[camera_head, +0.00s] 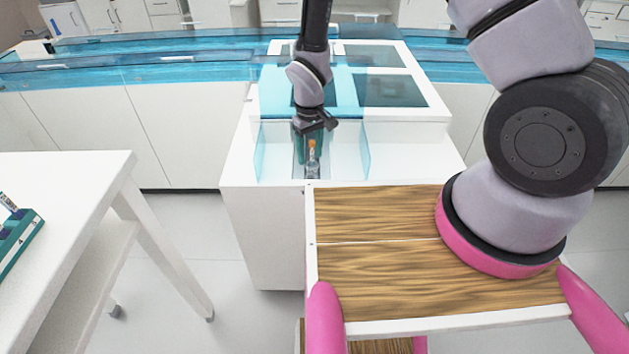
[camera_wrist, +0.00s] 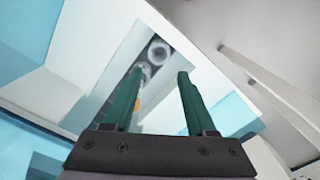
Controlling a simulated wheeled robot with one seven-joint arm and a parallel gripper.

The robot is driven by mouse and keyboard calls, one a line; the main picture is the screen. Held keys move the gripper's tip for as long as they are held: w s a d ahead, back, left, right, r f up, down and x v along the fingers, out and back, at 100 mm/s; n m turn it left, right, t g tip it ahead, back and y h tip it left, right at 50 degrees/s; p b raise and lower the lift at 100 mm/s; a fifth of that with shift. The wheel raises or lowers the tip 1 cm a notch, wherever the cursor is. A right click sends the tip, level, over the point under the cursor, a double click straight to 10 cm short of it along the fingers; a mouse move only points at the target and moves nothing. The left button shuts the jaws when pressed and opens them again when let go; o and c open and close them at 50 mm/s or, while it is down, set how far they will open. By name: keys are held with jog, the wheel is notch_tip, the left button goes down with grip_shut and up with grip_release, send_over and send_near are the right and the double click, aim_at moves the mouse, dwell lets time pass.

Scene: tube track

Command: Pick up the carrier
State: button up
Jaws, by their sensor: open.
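The carrier looks like a small upright holder with an orange-topped tube (camera_head: 312,158), in the narrow slot at the front of the white track machine (camera_head: 263,215). My gripper (camera_head: 308,143) is just above and beside it, pointing down into the slot. In the wrist view, the green fingers of my gripper (camera_wrist: 160,73) are spread apart with nothing clamped. A grey round ring (camera_wrist: 158,51) shows in the slot beyond the fingertips, and another round grey part lies close to the left finger. The left finger partly hides the orange part (camera_wrist: 137,103). I cannot tell whether a finger touches the carrier.
A blue-topped track (camera_head: 190,68) runs across the back. A white table (camera_head: 70,185) with a teal rack (camera_head: 18,238) is at the left.

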aim_at(312, 174)
jog(key=f, duration=0.8)
jog(key=shift+s+d+f, duration=0.1)
jog(key=shift+s+d, duration=0.05)
jog(key=shift+d, duration=0.05)
jog(key=c, duration=0.6)
